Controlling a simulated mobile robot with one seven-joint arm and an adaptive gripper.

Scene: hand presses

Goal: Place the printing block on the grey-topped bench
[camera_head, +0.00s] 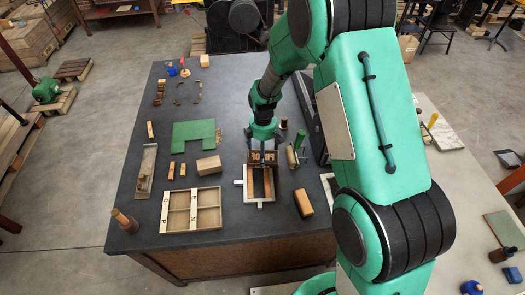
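The dark grey-topped bench (225,90) fills the middle of the head view. A small wooden block with pale characters on its face (262,157), which looks like the printing block, is at the far end of a metal frame (258,203). My gripper (264,146) reaches down over the bench right at this block. Its fingers are small and partly lost against the dark top, so I cannot tell whether they close on the block. I also cannot tell whether the block rests on the frame or is held just above it.
A wooden compartment tray (191,229) and a tan block (209,165) lie left of the frame. A green board (193,134) lies behind them. An orange-brown block (303,203) and a green-handled roller (296,148) are to the right. A pale table (468,185) stands further right.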

